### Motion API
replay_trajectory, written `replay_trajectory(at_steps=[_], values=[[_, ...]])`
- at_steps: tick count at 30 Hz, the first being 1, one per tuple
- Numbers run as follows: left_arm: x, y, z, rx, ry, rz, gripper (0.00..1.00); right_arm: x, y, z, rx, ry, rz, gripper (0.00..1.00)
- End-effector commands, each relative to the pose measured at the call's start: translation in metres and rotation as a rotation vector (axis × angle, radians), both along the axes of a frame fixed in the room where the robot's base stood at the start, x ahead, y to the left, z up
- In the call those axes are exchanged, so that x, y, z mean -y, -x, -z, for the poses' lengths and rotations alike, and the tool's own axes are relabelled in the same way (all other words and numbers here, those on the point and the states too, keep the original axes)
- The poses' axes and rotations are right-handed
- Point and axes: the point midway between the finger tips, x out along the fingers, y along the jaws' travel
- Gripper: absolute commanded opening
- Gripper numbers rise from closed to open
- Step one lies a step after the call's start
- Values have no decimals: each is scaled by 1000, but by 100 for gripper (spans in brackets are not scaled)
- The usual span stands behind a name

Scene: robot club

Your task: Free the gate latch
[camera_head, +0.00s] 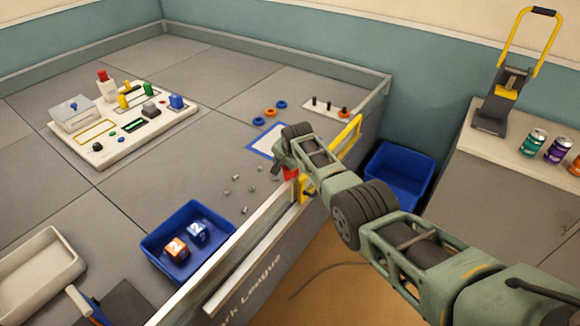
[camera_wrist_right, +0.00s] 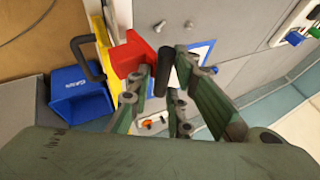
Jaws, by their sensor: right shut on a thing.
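The red gate latch (camera_head: 291,174) sits at the field wall beside a yellow gate part (camera_head: 347,137). In the right wrist view the red latch (camera_wrist_right: 131,54) lies by the yellow part (camera_wrist_right: 101,46), which has a black handle. My right gripper (camera_head: 284,163) reaches over the wall and is shut at the latch, mostly covering it in the head view. In the right wrist view its fingers (camera_wrist_right: 168,78) close around a dark cylindrical piece beside the red body; how the pieces join is partly hidden. My left gripper is not in view.
A blue bin (camera_head: 399,177) stands outside the wall. Inside the field are a blue tray (camera_head: 160,265) with two cubes, several small grey parts (camera_head: 228,192), rings and a white board (camera_head: 92,152). A counter with cans (camera_head: 535,142) is at right.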

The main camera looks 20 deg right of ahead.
Motion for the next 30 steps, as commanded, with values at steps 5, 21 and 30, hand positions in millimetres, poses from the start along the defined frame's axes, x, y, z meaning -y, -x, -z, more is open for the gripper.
replay_trajectory(at_steps=[5,21,30], values=[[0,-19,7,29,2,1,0,-8,-7,-3,21,-11,-3,0],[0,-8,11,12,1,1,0,-12,-10,-7,25,-16,-4,0],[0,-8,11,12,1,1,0,-12,-9,-5,21,-14,-6,32]])
